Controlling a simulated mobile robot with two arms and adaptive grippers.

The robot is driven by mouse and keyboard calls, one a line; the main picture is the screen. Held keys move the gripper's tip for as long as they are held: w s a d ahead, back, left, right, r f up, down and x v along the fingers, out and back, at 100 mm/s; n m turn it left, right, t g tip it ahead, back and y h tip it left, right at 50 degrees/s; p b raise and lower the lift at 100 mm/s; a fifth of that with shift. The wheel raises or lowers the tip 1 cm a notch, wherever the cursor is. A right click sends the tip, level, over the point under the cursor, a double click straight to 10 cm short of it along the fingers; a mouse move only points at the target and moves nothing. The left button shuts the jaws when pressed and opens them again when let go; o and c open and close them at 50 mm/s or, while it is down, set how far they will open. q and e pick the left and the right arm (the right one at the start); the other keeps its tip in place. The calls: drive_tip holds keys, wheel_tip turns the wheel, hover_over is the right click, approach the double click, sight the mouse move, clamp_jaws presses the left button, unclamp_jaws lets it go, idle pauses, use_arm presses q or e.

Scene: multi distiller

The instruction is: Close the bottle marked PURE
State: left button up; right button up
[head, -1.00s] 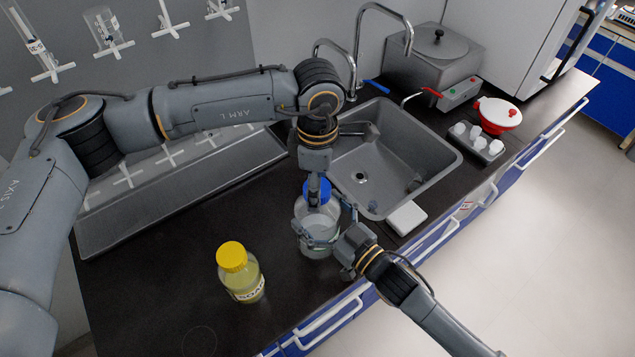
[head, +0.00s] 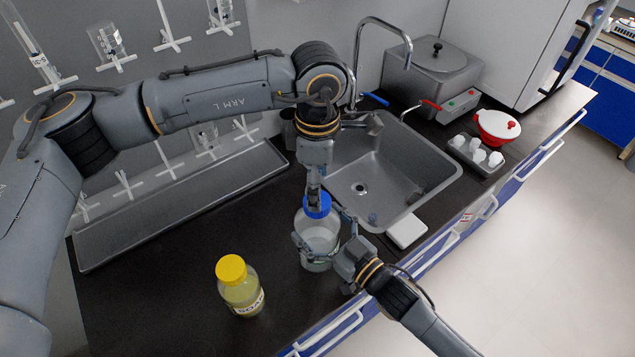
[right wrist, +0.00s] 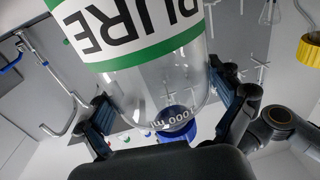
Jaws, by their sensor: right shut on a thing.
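The clear bottle (head: 319,240) stands upright on the dark counter in the head view. In the right wrist view the bottle (right wrist: 155,85) shows close up, with PURE upside down on a green-banded label (right wrist: 130,25). My right gripper (head: 324,250) is shut around its body, a finger on each side. A blue cap (head: 317,207) sits at the bottle's mouth; whether it is seated cannot be told. My left gripper (head: 314,192) points straight down at the cap, its finger overlapping it; its grip is seen edge-on and unclear.
A yellow-capped bottle (head: 240,289) stands to the left on the counter. A sink (head: 425,150) lies behind right, with a white block (head: 406,230) at its front edge. A drain tray (head: 180,205) runs along the back wall.

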use_arm(q)
drive_tip(key=r+n, duration=0.1)
drive_tip(key=n, duration=0.3)
drive_tip(key=shift+r, duration=0.35)
drive_tip(key=n, duration=0.1)
drive_tip(key=r+n, duration=0.1)
drive_tip(key=n, duration=0.2)
drive_tip(key=shift+r+n, duration=0.4)
drive_tip(key=shift+f, duration=0.1)
approach(317, 232)
drive_tip(key=shift+w+f, duration=1.8)
drive_tip(key=shift+c, duration=0.4)
drive_tip(key=c, duration=1.2)
drive_tip(key=o, duration=1.4)
